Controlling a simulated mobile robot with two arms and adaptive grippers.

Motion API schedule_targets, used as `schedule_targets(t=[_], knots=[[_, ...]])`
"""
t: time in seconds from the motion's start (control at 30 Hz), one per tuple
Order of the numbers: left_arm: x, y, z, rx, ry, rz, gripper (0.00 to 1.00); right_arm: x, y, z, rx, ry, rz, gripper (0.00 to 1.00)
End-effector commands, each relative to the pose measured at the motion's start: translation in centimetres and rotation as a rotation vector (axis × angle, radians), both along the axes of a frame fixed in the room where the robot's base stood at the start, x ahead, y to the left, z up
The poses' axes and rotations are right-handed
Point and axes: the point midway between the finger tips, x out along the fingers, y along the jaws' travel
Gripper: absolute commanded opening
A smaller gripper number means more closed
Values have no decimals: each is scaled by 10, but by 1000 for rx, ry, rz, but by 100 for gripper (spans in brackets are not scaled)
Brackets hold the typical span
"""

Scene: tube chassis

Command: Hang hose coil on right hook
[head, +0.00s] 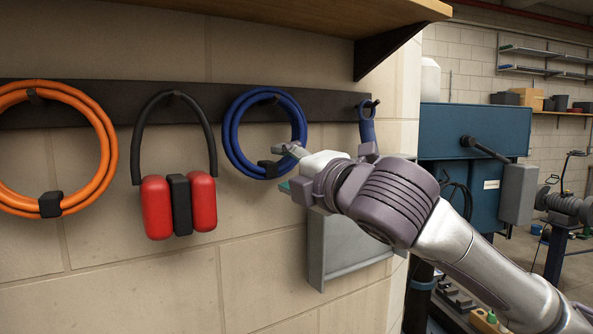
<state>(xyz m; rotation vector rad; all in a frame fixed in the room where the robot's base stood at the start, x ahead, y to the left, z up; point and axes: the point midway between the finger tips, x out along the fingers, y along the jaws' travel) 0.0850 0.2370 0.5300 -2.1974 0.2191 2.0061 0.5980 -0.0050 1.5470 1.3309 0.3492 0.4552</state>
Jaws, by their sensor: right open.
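A blue hose coil (230,140) hangs against the black rail, looped at its top over a hook (277,98). A black clip (268,169) binds its lower part. An orange hose coil (105,140) hangs at the far left, with a black clip at its bottom. My right gripper (287,167) is open at the blue coil's lower right edge, with its fingertips close to the black clip. I cannot tell whether it touches the coil. A blue ringed item (367,125) hangs from the rightmost hook (375,103), its lower part hidden behind my gripper. My left gripper is out of view.
Red ear defenders (157,205) hang between the two coils. The black rail (325,105) runs along the block wall. A wooden shelf (290,14) with a black bracket (385,50) juts out above. A grey bin (345,250) is below my right gripper; a blue cabinet (460,128) stands right.

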Motion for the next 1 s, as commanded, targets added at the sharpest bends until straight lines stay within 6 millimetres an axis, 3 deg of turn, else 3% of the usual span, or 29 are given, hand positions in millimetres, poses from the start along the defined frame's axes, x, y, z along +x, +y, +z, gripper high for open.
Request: schedule_targets(t=[0.17, 0.5, 0.77, 0.87, 1.0], knots=[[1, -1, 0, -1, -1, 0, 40, -19, -12, 1, 1, -5, 0, 54], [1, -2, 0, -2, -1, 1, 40, -80, -47, 0, 1, -6, 0, 54], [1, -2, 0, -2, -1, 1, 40, -101, -59, -3, 7, 2, 1, 54], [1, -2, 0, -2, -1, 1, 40, -97, -59, -18, 32, 42, 3, 54], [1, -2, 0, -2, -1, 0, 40, -84, -56, -63, 120, 163, -3, 54]])
